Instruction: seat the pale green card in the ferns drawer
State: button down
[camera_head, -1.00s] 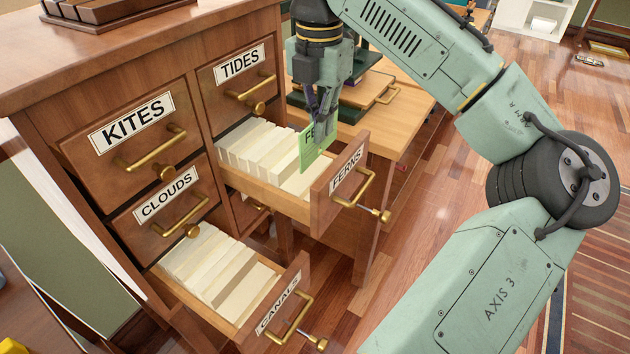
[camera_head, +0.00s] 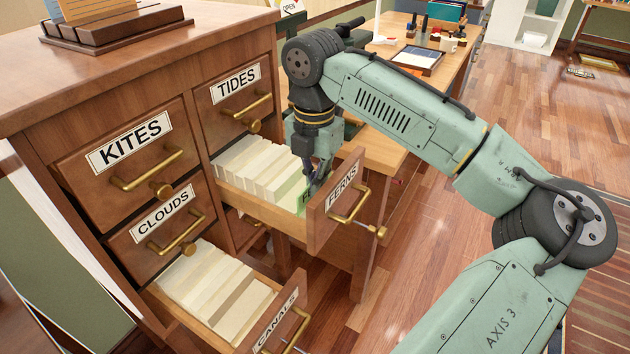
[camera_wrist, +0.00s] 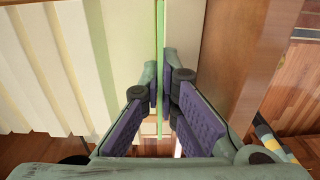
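The pale green card (camera_head: 303,201) stands low in the open ferns drawer (camera_head: 265,213), near its front, with part of its lettering showing. In the wrist view the card (camera_wrist: 160,35) is a thin green edge, seen nearly end-on, with cream cards on both sides. My gripper (camera_head: 316,184) reaches down into the drawer just behind its front panel. In the wrist view its fingertips (camera_wrist: 163,85) are close together on either side of the card and appear shut on it. The card's lower edge is hidden, so I cannot tell whether it touches the drawer floor.
Cream cards (camera_head: 258,165) fill the back of the ferns drawer. The canals drawer (camera_head: 262,333) is open below. The kites (camera_head: 125,165), clouds (camera_head: 160,235) and tides (camera_head: 240,105) drawers are shut. A wooden desk (camera_head: 385,150) stands behind my gripper.

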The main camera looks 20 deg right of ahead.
jog(key=c, duration=1.8)
grip_release()
notch_tip(320, 180, up, 12)
